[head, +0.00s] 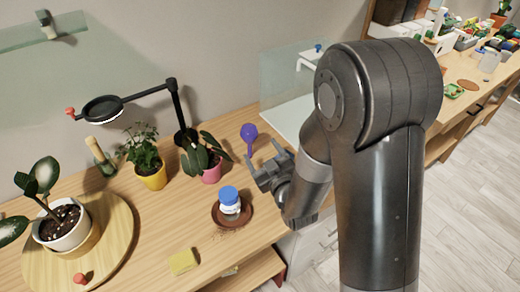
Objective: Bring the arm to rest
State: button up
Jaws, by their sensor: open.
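My gripper (268,167) shows in the head view, near the right front edge of the wooden table, open with nothing seen between its fingers. It is above and to the right of a jar with a blue lid (229,195). The jar stands on a brown saucer (246,218). My dark arm fills the right middle of the view and hides part of the table's end behind it.
A purple spoon-like tool (249,134) stands behind my gripper. A plant in a pink pot (211,172), one in a yellow pot (152,178) and a black lamp (176,105) are to the left. A white-potted plant (68,230) stands on a round board. A yellow sponge (183,262) lies in front.

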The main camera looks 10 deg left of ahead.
dwell(0.4)
jog(key=s+d+r+m+g+h, duration=0.2)
jog(key=s+d+r+h, duration=0.15)
jog(key=r, duration=0.25)
jog(key=s+d+r+m+g+h, duration=0.1)
jog(key=s+d+r+g+h, duration=0.2)
jog(key=r, duration=0.4)
jog(key=s+d+m+g+h, duration=0.2)
jog(key=s+d+m, duration=0.2)
jog(key=d, duration=0.6)
jog(key=s+d+r+m+g+h, duration=0.1)
jog(key=s+d+m, duration=0.3)
jog(key=s+d, duration=0.5)
jog(key=shift+s+d+r+g+h, duration=0.3)
jog(key=shift+d+g+h, duration=0.05)
jog(key=shift+g+h, duration=0.2)
